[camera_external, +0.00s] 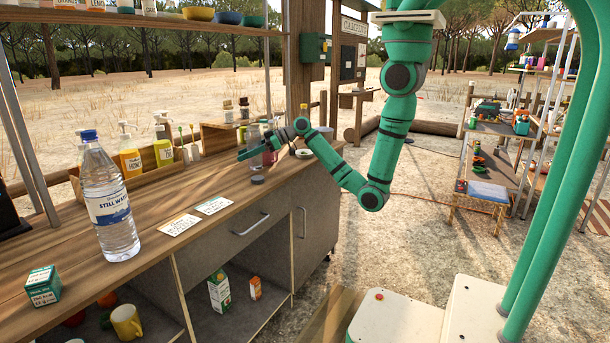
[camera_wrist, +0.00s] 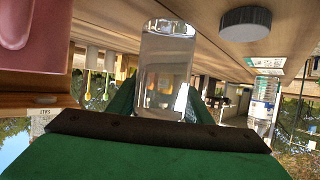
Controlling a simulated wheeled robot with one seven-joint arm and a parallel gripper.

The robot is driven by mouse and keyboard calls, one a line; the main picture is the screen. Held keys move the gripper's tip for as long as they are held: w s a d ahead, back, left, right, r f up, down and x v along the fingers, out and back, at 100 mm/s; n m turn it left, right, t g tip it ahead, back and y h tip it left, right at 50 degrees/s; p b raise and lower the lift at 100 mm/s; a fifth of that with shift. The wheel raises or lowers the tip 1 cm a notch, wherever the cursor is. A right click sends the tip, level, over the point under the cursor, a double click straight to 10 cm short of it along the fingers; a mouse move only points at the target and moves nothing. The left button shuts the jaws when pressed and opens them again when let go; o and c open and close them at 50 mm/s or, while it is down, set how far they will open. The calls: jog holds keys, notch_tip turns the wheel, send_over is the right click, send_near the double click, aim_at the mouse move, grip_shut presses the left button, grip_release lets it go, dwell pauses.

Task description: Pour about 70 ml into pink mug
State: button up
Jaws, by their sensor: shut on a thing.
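My gripper (camera_external: 257,151) is at the far part of the counter in the external view. In the wrist view, which looks upside down, my gripper (camera_wrist: 163,103) is shut on a clear container (camera_wrist: 167,62) with clear liquid in it. The container looks upright; whether it touches the counter I cannot tell. It shows only faintly in the external view (camera_external: 254,141). The pink mug (camera_wrist: 28,35) stands close beside it, at the left edge of the wrist view and partly cut off. In the external view the pink mug (camera_external: 270,155) is mostly hidden behind my gripper.
A dark round lid-like disc (camera_wrist: 246,22) lies on the counter near the container, also in the external view (camera_external: 257,180). A large water bottle (camera_external: 108,205), two cards (camera_external: 213,205) and a tea box (camera_external: 43,287) are nearer. Sauce bottles (camera_external: 130,158) stand along the back.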

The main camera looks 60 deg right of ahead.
jog(key=shift+s+d+f, duration=0.2)
jog(key=shift+d, duration=0.35)
jog(key=shift+s+d+f, duration=0.2)
jog(key=shift+d, duration=0.3)
jog(key=shift+r, duration=0.1)
